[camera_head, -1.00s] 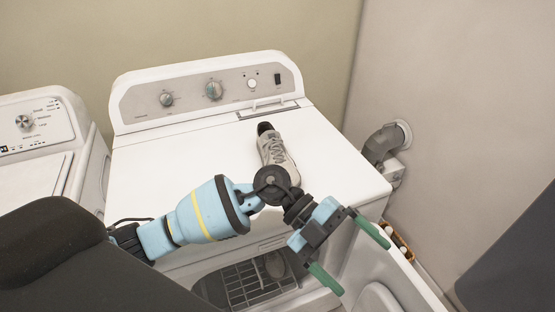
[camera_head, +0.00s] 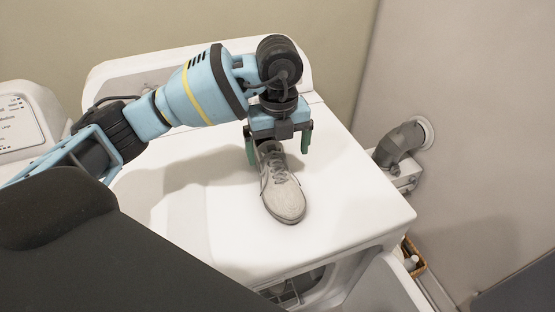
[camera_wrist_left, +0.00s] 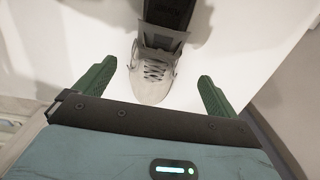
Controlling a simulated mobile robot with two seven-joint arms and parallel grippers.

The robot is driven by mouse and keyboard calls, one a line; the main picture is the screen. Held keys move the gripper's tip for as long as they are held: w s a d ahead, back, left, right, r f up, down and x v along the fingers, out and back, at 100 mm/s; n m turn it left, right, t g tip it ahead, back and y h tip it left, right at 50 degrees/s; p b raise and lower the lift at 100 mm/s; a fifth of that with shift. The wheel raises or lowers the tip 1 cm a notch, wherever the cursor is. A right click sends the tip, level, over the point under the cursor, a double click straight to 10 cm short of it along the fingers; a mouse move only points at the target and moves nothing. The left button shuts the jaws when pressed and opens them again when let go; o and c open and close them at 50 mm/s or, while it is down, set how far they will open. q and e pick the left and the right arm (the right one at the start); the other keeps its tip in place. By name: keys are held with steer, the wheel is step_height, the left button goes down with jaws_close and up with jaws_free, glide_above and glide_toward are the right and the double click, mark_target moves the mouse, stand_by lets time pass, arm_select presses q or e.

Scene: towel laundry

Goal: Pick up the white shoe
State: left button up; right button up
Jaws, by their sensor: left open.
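The white shoe (camera_head: 280,190) lies on top of the white dryer, its toe toward the front edge. It looks light grey-white with laces. My left gripper (camera_head: 278,154) is above the heel end of the shoe, pointing down, with one green finger on each side. In the left wrist view the shoe (camera_wrist_left: 152,82) lies between the two open fingers (camera_wrist_left: 155,85), with a gap on both sides. The heel end is partly hidden by the gripper in the head view. My right gripper is not in view.
The dryer top (camera_head: 340,190) is clear around the shoe. Its control panel stands behind, mostly hidden by my arm. Another machine (camera_head: 22,125) stands at the left. A grey vent pipe (camera_head: 400,143) and a small basket (camera_head: 412,258) are at the right.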

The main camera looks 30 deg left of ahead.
mark_target(277, 159)
arm_select(q)
steer(key=shift+w+a, duration=0.1)
steer(key=shift+w, duration=0.1)
steer(key=shift+s, duration=0.25)
steer(key=shift+s+f, duration=0.15)
steer(key=shift+f, duration=1.4)
steer(key=f, duration=0.3)
steer(key=shift+a+f, duration=0.2)
steer(key=shift+f, duration=0.55)
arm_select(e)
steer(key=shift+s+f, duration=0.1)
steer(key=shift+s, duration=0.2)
